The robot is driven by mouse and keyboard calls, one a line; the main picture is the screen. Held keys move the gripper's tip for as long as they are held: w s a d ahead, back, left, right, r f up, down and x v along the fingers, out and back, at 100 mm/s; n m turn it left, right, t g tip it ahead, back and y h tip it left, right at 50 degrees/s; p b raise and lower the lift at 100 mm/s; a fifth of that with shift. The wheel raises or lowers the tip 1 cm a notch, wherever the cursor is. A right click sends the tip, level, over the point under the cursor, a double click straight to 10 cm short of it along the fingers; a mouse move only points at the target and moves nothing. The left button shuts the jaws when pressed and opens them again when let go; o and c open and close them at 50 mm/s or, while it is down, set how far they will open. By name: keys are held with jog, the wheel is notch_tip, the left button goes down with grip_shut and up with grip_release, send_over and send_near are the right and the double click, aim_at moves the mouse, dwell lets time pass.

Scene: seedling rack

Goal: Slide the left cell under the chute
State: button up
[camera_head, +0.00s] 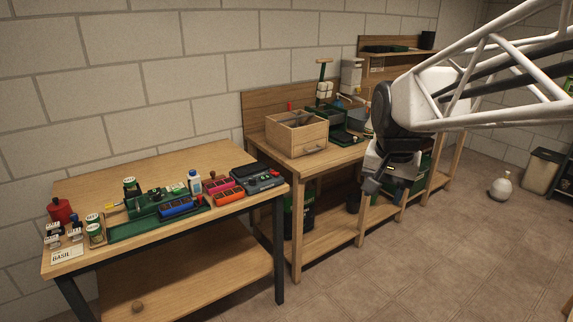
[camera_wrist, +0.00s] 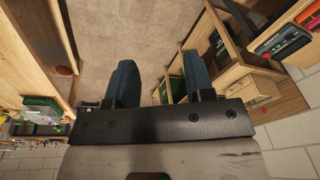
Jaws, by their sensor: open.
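On the front table, a green seeding device (camera_head: 150,199) with a raised part stands on a green tray (camera_head: 120,232). A blue multi-cell block (camera_head: 180,207) sits at its right side. An orange cell block (camera_head: 229,196) and a pink cell block (camera_head: 218,184) lie further right. Which part is the chute or the left cell is too small to tell. My gripper (camera_head: 382,188) hangs over the floor side of the second bench, well right of and apart from these things. In the wrist view my gripper (camera_wrist: 160,84) shows two separated dark blue fingers with nothing between them.
A dark grey device (camera_head: 264,180), a white bottle (camera_head: 195,182), a red jar (camera_head: 61,211) and seed tins (camera_head: 95,230) crowd the front table. A wooden drawer box (camera_head: 297,133) stands on the second bench. The floor (camera_head: 400,265) in front is clear.

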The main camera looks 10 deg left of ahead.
jog(key=w+a+m, duration=0.2)
jog(key=w+a, duration=1)
jog(key=w, duration=0.2)
jog(key=m+g, duration=0.2)
jog(key=m, duration=0.4)
send_over(199, 196)
jog(key=f, duration=2.2)
jog(key=shift+s+d, duration=0.1)
jog(key=shift+d, duration=0.25)
jog(key=shift+a+f, duration=0.25)
jog(key=shift+f, duration=0.15)
jog(key=shift+a+f, duration=0.1)
jog(key=shift+f, duration=3.65)
grip_shut()
